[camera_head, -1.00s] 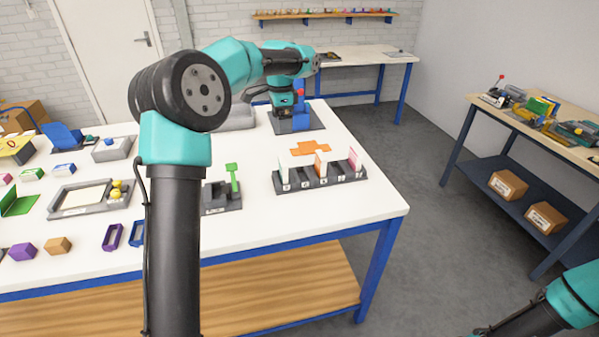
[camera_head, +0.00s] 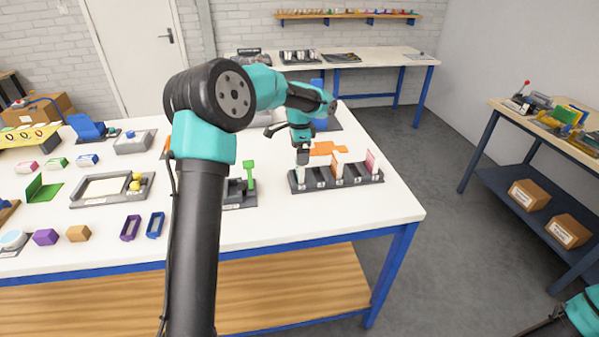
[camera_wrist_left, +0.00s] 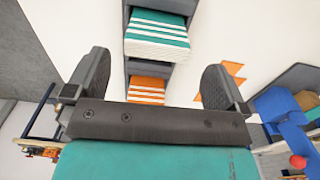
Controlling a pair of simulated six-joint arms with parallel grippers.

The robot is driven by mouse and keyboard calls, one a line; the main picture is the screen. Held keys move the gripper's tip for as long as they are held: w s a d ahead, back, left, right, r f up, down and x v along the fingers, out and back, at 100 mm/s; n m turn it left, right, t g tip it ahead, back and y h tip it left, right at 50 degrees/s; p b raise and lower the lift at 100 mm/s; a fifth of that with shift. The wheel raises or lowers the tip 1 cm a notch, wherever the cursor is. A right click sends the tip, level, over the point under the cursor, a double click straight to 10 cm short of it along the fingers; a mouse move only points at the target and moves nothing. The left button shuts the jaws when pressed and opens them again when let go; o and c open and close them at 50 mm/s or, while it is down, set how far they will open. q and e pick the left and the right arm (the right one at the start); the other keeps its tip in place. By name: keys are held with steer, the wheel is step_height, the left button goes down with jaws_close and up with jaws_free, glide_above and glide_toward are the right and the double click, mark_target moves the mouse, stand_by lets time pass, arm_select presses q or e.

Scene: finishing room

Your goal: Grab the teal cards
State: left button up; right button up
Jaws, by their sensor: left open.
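The teal cards (camera_wrist_left: 157,36), with white stripes and a pale side, stand in a slot of the dark grey rack (camera_wrist_left: 172,6) in the left wrist view. My left gripper (camera_wrist_left: 157,68) is open, its two dark fingers apart. The cards show beyond the fingertips, roughly between them, with nothing gripped.
Orange cards (camera_head: 337,163) and pink cards (camera_head: 372,161) stand farther right in the rack. A flat orange piece (camera_head: 327,148) lies behind it. A grey holder with a green upright piece (camera_head: 249,172) stands left of it. The white tabletop is clear at the right front.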

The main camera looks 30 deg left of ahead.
mark_target(299, 171)
arm_select(q)
steer(key=shift+f, duration=0.45)
steer(key=shift+s+f, duration=0.2)
steer(key=shift+f, duration=2.4)
steer(key=shift+d, duration=0.1)
steer(key=c, duration=1)
steer(key=shift+o, duration=0.2)
steer(key=shift+r, duration=0.2)
